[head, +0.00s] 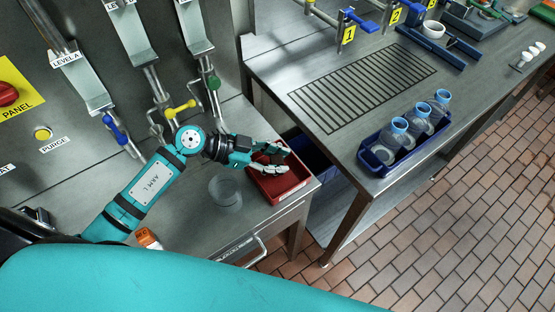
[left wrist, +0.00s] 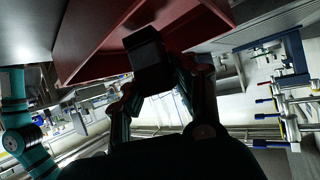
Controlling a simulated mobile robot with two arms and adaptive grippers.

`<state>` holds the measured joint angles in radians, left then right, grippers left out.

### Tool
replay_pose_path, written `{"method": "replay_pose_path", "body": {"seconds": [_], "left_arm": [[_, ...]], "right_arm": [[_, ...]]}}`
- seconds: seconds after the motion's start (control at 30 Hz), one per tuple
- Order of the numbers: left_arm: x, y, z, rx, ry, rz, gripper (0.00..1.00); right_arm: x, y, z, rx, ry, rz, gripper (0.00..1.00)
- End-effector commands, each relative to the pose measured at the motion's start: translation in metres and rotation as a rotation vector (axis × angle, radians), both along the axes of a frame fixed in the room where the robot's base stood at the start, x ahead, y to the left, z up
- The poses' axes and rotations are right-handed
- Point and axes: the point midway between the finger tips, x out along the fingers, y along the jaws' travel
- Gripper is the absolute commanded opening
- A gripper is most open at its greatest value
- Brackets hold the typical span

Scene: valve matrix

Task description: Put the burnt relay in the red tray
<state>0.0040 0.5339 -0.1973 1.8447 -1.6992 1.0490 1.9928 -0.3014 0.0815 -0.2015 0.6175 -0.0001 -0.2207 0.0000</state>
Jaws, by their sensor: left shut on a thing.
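The red tray (head: 290,188) sits near the right end of the steel counter; its red wall also fills the top of the left wrist view (left wrist: 85,40). My left gripper (head: 275,162) is over the tray, shut on a dark block, the burnt relay (head: 279,157). In the left wrist view the relay (left wrist: 148,58) is a black box between the two fingers, in front of the red tray. I cannot tell whether the relay touches the tray floor. My right gripper is not in view.
A clear cup (head: 226,190) stands just left of the tray. An orange-and-white item (head: 148,238) lies nearer. Valve levers (head: 180,109) stick out behind my arm. A second table holds a blue bottle rack (head: 376,158), across a gap.

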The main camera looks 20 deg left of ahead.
Motion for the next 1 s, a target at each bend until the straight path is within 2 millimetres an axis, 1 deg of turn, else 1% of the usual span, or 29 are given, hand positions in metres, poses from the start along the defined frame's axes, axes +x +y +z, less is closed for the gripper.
{"method": "replay_pose_path", "body": {"seconds": [0.07,0.17,0.43,0.47,0.6,0.93,1.0], "left_arm": [[0.0,0.0,-0.007,-0.002,0.001,0.001,0.0],[0.0,0.0,-0.008,-0.001,-0.001,0.001,0.0],[0.0,0.0,-0.01,-0.001,0.0,0.0,0.0],[0.0,0.0,-0.01,-0.001,-0.001,0.001,0.31],[0.0,0.0,-0.01,-0.001,-0.001,0.001,0.49],[0.0,0.0,-0.007,0.0,-0.002,0.0,0.5],[-0.002,0.007,-0.006,0.003,-0.001,0.002,0.5]], "right_arm": [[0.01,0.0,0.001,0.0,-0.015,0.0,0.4],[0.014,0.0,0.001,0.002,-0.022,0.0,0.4],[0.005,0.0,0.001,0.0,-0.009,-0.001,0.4],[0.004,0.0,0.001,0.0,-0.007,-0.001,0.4],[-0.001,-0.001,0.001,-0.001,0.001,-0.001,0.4],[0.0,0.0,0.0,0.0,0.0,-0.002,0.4],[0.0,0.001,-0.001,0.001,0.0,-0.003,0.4]]}}
